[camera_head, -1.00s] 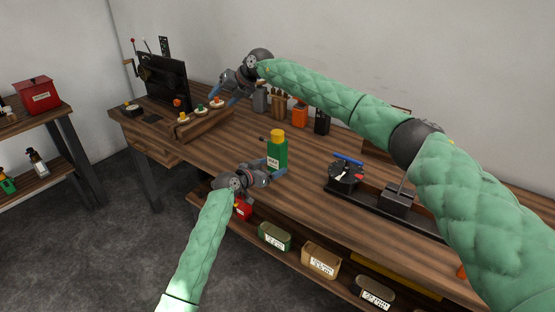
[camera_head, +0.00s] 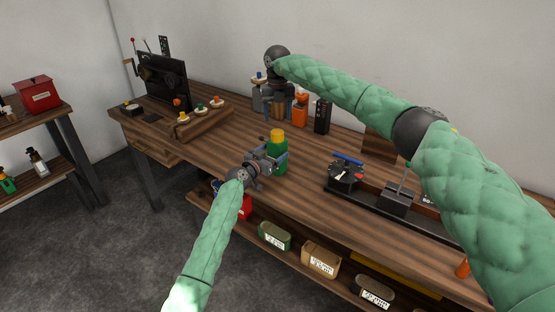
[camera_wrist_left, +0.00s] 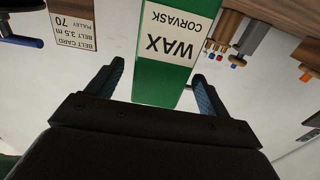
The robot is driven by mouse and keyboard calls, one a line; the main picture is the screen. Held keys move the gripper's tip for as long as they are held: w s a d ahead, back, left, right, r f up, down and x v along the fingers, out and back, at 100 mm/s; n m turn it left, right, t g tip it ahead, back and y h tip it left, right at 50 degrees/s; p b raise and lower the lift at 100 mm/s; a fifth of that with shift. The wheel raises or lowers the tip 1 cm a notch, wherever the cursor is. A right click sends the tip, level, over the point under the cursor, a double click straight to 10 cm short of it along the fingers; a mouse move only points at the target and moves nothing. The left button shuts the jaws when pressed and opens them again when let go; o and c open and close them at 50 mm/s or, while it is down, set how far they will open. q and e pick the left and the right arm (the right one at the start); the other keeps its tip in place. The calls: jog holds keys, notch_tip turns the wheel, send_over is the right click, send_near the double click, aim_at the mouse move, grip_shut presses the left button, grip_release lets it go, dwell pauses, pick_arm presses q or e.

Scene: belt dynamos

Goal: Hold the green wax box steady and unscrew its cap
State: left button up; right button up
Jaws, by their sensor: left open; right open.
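The green wax box (camera_head: 278,153) stands upright on the workbench with its yellow cap (camera_head: 277,135) on top. In the left wrist view the box (camera_wrist_left: 165,65) shows a white label reading WAX CORVASK, upside down; its cap is out of that view. My left gripper (camera_head: 272,159) is open, with its fingers (camera_wrist_left: 155,82) on either side of the lower box; a gap shows at the left finger, while the right finger is close to the box. My right gripper (camera_head: 279,108) is open and empty, pointing down near the back of the bench, behind and above the box.
An orange container (camera_head: 300,115) and a black one (camera_head: 322,116) stand at the back, close to my right gripper. A rack with small coloured caps (camera_head: 200,117) is at left. A round black fixture (camera_head: 345,174) stands right of the box. Bench wood between them is clear.

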pick_arm(q)
jog(key=shift+x, duration=1.6)
jog(key=shift+c, duration=0.4)
